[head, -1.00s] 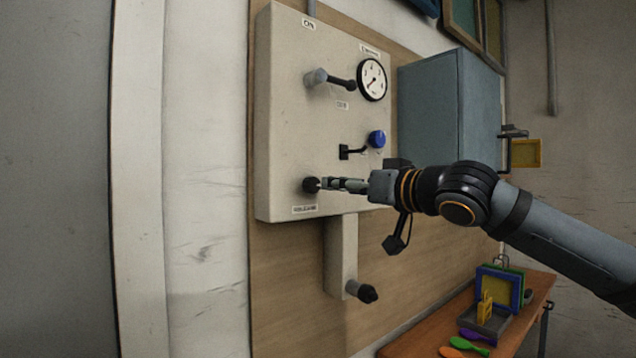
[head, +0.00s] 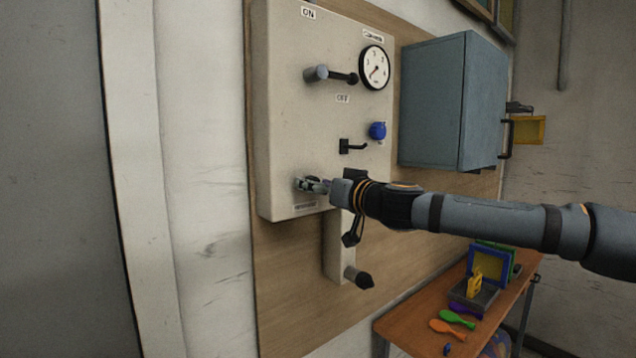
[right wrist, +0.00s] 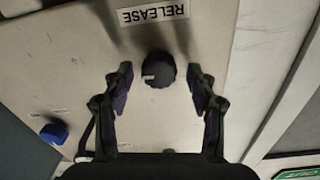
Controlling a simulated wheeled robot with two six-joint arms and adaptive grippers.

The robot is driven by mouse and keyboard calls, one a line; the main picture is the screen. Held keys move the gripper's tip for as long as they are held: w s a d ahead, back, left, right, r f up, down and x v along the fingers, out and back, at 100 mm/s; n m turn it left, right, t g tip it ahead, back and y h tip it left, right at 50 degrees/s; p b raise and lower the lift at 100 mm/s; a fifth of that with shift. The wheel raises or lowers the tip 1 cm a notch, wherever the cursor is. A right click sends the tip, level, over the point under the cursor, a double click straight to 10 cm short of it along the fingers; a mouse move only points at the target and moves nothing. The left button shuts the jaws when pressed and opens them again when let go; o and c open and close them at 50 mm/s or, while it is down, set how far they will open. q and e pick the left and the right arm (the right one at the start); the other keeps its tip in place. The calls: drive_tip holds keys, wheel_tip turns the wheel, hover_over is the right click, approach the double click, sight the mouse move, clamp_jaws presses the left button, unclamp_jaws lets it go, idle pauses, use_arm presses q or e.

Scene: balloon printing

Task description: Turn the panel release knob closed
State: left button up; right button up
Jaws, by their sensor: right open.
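The release knob is a round black knob (right wrist: 158,70) with a small white mark, on the cream panel (head: 285,120) above the RELEASE label (head: 305,206). In the right wrist view it sits between the spread fingertips of my right gripper (right wrist: 161,82), with a gap on each side. The gripper is open. My left gripper is not in view.
A black-tipped fitting (head: 358,277) sticks out below. A blue-grey cabinet (head: 450,105) is to the right.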

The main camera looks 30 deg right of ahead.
drive_tip(key=c, duration=1.2)
drive_tip(key=shift+o, duration=0.2)
drive_tip(key=shift+n, duration=0.3)
drive_tip(key=n, duration=1.7)
drive_tip(key=shift+f+n+y+b, duration=0.2)
drive_tip(key=shift+n+y+b, duration=0.1)
drive_tip(key=shift+a+n, duration=0.1)
drive_tip(key=shift+n, duration=0.2)
drive_tip(key=o, duration=1.2)
drive_tip(key=shift+c, duration=0.2)
drive_tip(key=shift+r, duration=0.1)
